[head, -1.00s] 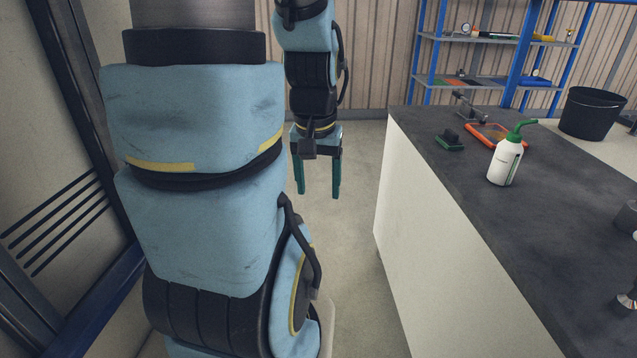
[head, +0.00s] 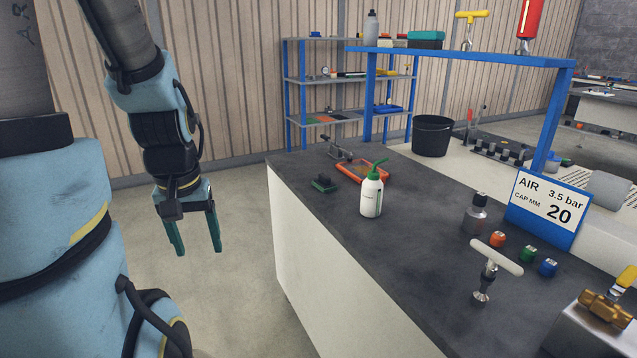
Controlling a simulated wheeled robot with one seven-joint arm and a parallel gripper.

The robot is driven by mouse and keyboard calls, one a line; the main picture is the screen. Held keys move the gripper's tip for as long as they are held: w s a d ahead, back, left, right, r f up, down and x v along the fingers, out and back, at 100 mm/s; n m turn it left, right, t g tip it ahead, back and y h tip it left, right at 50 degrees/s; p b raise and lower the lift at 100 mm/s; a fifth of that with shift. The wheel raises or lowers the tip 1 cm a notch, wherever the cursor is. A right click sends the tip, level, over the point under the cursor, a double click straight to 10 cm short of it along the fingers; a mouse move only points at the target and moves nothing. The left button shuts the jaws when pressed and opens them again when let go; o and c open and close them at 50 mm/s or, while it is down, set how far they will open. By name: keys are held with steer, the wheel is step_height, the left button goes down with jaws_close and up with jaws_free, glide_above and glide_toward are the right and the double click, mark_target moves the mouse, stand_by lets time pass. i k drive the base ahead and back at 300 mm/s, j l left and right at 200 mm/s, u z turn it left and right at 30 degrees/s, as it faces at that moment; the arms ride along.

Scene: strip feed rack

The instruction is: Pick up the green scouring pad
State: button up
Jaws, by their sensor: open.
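I cannot pick out the green scouring pad for certain. A flat greenish piece (head: 309,122) lies beside an orange-red piece (head: 322,119) on the lower shelf of the blue-posted rack (head: 288,95), small in the picture. A small block with a green base and dark top (head: 323,184) sits on the dark worktop (head: 420,240), near its left edge. My gripper (head: 198,250) is open and empty, fingers pointing down, over the floor left of the bench and apart from these things.
A white bottle with a green spout (head: 371,196) and an orange tray (head: 376,172) stand on the worktop. A black bucket (head: 432,137) stands behind. Floor left of the bench is clear.

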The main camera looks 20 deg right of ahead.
mark_target(324, 183)
steer(key=i+z, duration=0.15)
steer(key=i, duration=0.3)
steer(key=i+j+z, duration=0.15)
steer(key=i, duration=0.3)
steer(key=i+j+z, duration=0.15)
steer(key=i, duration=0.3)
steer(key=i+j+z, duration=0.15)
steer(key=i, duration=0.3)
steer(key=j, duration=0.1)
